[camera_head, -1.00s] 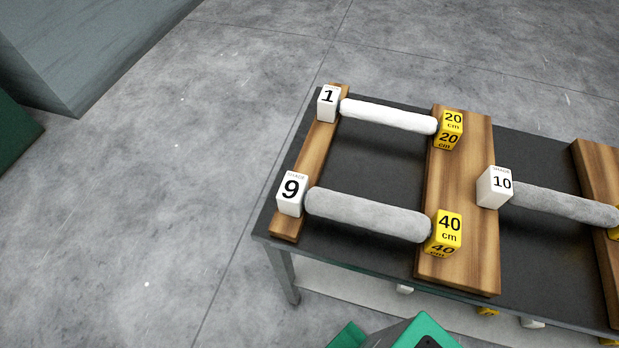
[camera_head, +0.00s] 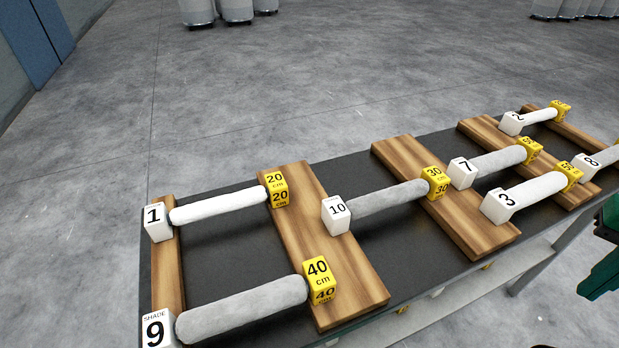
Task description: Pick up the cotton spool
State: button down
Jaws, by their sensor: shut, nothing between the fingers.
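Several cotton spools lie across wooden rails on a dark table, each with a white number block at one end and a yellow length block at the other. Spool 1 (camera_head: 218,205) is white and marked 20 cm. Spool 9 (camera_head: 243,308) is greyish and thicker, marked 40 cm. Grey spool 10 (camera_head: 386,198) is marked 30 cm. Spool 7 (camera_head: 498,160), spool 3 (camera_head: 537,190), spool 2 (camera_head: 540,117) and spool 8 (camera_head: 606,156) lie to the right. Which spool is meant cannot be told. My gripper's fingers are not in view.
The table (camera_head: 222,241) has wooden rails (camera_head: 300,215) across it and a lower shelf (camera_head: 440,312). Open concrete floor (camera_head: 90,180) lies left and behind. Grey drums (camera_head: 237,10) stand far back, with more (camera_head: 560,8) at the far right. A blue panel (camera_head: 35,40) is at upper left.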

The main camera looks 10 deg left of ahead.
aim_at(462, 172)
jog(key=z, duration=0.55)
jog(key=k, duration=1.3)
jog(key=z, duration=0.9)
jog(key=i, duration=0.95)
jog(key=u, duration=0.3)
jog(key=i, duration=0.8)
jog(key=u, duration=0.7)
